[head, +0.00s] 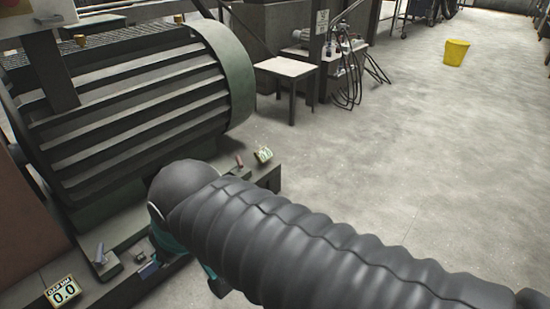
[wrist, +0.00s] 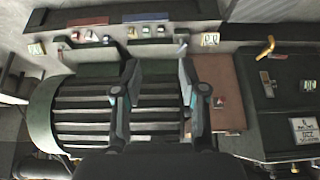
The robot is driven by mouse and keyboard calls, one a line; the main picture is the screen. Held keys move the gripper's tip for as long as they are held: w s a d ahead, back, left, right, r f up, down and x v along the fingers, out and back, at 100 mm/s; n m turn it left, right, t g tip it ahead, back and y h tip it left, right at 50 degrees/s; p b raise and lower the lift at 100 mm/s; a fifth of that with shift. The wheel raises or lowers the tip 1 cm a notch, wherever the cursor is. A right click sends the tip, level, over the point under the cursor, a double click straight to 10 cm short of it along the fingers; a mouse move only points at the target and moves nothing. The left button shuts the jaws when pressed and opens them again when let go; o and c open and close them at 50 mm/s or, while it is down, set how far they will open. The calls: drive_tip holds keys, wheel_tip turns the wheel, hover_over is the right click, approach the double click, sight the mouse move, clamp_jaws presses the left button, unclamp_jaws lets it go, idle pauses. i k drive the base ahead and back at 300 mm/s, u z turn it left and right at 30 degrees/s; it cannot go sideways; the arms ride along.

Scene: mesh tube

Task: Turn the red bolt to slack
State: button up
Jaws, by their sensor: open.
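A small reddish bolt-like piece (head: 240,161) stands on the base ledge beside the far end of the big finned motor (head: 130,110) in the head view. A small display (head: 263,154) is just right of it; its reading is too small to tell. In the wrist view the bolt is too small to make out surely. My gripper (wrist: 158,66) is open and empty, its two fingers apart over the motor's fins (wrist: 95,112). It is apart from the bolt. In the head view my dark sleeved arm hides most of the gripper.
A display reading 0.0 (head: 63,292) and a grey lever-like piece (head: 101,256) are at the near end of the ledge. A small table (head: 286,69) and a yellow bucket (head: 457,52) stand beyond. The floor at right is clear.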

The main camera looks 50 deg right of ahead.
sight(239, 165)
drive_tip(key=z, duration=1.25)
drive_tip(key=i, duration=0.8)
drive_tip(key=u, duration=0.6)
